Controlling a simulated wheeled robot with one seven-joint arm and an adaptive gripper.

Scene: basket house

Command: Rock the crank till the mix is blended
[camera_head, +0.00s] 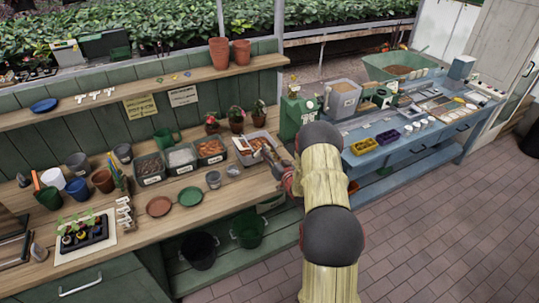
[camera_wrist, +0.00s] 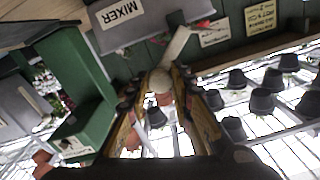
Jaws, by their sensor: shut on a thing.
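The mixer (camera_head: 242,160) is a grey tub on the wooden bench, left of the green box; its brownish mix shows from above. In the wrist view the mixer (camera_wrist: 135,30) is a grey box with a "MIXER" label, and its contents are hidden. The crank (camera_wrist: 178,44) is a pale bar beside the mixer, with a rounded pale knob (camera_wrist: 160,82) at its lower end. My gripper (camera_wrist: 162,92) is shut on the knob, one finger on each side. In the head view my gripper (camera_head: 281,166) is at the mixer's right side, partly hidden by my arm.
A green box machine (camera_head: 291,117) stands close behind my gripper. Labelled bins (camera_head: 181,158) and saucers (camera_head: 190,196) sit to the left on the bench. Potted flowers (camera_head: 236,122) stand behind the mixer. A blue table (camera_head: 385,157) is at right; the brick floor is open.

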